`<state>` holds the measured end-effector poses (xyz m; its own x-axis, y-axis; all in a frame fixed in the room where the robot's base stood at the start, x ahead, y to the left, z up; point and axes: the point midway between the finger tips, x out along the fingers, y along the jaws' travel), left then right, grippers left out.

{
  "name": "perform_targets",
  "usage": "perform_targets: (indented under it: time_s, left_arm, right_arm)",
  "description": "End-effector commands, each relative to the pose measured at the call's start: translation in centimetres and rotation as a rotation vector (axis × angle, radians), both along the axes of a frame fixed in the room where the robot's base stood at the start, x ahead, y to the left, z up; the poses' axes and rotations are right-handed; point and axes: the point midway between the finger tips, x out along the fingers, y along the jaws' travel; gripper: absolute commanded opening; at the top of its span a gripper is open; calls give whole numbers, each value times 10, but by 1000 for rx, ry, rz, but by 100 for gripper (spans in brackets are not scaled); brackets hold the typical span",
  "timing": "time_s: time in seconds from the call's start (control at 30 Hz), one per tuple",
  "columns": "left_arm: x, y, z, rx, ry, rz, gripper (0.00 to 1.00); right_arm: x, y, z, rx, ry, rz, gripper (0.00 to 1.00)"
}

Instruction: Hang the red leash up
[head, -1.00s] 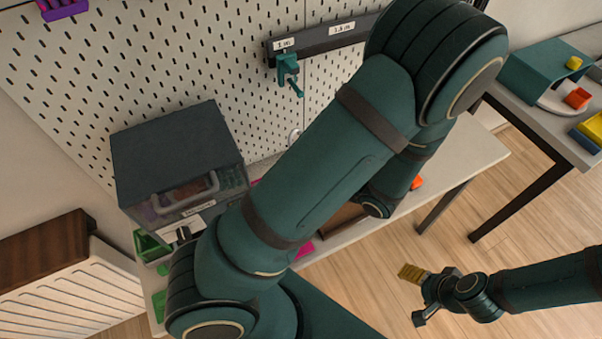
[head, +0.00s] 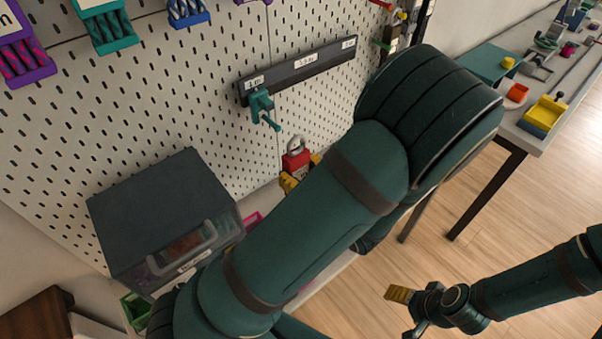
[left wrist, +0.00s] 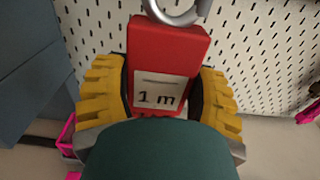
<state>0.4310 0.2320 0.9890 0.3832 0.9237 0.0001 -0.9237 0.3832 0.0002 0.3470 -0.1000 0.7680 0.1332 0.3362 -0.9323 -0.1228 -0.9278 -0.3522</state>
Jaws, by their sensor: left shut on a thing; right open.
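The red leash shows in the head view as a red block (head: 295,160) with a metal ring on top. It is upright in front of the pegboard, below and right of a teal hook (head: 262,106) under the rail's 1 m label. My left gripper (head: 292,183) is shut on it, mostly hidden behind my arm. In the left wrist view, the yellow fingers clasp both sides of the red block (left wrist: 168,50), which bears a "1 m" label. The ring is cut off at the top. My right gripper (head: 405,312) is open and empty, above the floor at lower right.
A dark labelled rail (head: 300,68) crosses the white pegboard (head: 190,90). A grey drawer box (head: 160,210) stands at left. Purple, teal and blue holders hang at upper left. Another table (head: 535,135) with coloured items is at right. Pegboard around the hook is clear.

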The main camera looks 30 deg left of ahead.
Motion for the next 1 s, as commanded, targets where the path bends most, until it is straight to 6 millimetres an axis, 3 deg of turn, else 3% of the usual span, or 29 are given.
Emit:
perform_targets:
  time_s: [1.0]
  left_arm:
    - [24, 60, 1, 0, 1, 2, 17]
  right_arm:
    - [-1, 0, -2, 0, 2, 2, 73]
